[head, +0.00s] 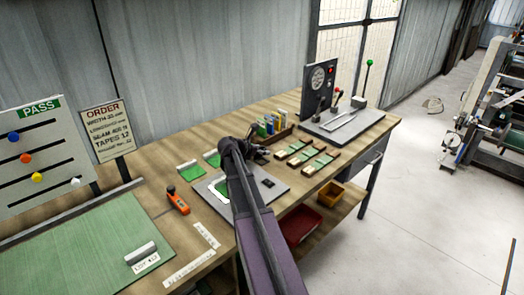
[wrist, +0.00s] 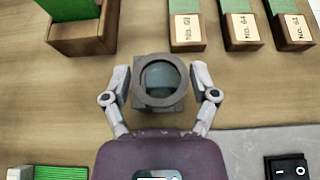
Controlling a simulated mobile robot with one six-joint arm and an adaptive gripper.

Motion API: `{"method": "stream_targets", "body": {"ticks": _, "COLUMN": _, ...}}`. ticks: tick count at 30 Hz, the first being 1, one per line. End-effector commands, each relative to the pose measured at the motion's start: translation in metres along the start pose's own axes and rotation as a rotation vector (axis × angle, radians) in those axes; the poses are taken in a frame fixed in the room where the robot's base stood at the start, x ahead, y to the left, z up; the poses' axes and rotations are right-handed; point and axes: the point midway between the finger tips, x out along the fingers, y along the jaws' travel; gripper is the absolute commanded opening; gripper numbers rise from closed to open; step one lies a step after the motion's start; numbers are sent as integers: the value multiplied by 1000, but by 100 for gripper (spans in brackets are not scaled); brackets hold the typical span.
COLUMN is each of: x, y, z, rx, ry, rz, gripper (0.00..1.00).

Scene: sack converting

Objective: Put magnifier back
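The magnifier (wrist: 160,97), a grey round ring with a greenish lens over a square block, is in the middle of the wrist view. In the head view my gripper (head: 257,155) is over the wooden bench, behind the grey mat (head: 272,192). My arm hides much of that spot, and the magnifier cannot be made out there. Whether its base touches the bench is not clear.
A wooden holder (wrist: 82,45) with green pieces is just beyond, at upper left. Several wooden blocks with number labels (wrist: 240,32) lie at upper right. A black switch (wrist: 286,167) is on the mat. An orange tool (head: 178,203) lies left of my arm.

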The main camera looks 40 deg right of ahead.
Motion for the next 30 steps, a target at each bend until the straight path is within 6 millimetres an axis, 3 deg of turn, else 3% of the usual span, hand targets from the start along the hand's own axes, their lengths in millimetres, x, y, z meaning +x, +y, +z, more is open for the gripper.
{"method": "stream_targets", "body": {"ticks": 20, "x": -3, "y": 0, "z": 4, "rx": 0, "ry": 0, "rz": 0, "gripper": 100}}
{"method": "stream_targets", "body": {"ticks": 30, "x": -46, "y": -1, "z": 6, "rx": -1, "ry": 0, "rz": 1, "gripper": 100}}
